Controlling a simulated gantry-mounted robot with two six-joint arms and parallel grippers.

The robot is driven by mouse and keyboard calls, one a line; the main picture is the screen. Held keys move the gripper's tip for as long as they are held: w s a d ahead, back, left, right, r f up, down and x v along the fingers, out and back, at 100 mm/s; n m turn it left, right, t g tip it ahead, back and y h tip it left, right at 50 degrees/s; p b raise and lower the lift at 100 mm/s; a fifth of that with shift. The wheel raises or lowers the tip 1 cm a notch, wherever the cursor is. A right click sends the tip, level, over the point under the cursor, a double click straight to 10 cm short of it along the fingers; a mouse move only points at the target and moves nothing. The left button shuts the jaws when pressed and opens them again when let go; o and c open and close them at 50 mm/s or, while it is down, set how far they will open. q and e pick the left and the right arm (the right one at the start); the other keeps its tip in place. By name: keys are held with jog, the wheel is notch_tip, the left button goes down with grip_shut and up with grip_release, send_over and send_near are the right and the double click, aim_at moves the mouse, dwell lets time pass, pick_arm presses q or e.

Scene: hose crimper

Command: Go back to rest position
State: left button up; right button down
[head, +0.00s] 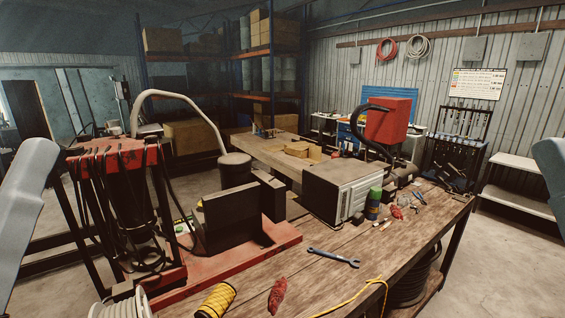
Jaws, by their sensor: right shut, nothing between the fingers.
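A grey link of my left arm (22,205) shows along the left edge. A blue-grey link of my right arm (549,165) shows at the right edge. Both links are cut off by the frame, and I can make out no fingers of either gripper. Neither arm link appears to touch anything on the workbench (335,235). The crimper, on a red base (235,262) with a dark block and cylinder, stands on the left part of the bench.
A white-fronted box (343,190), green can (373,203) and small tools stand further back. A red-topped rack (112,155) is left. Bare bench surrounds the wrench.

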pick_arm(q)
notch_tip(320, 180, up, 15)
jog(key=p, duration=1.1)
jog(key=shift+r, duration=0.2)
pick_arm(e)
notch_tip(320, 180, up, 15)
jog(key=shift+r, duration=0.15)
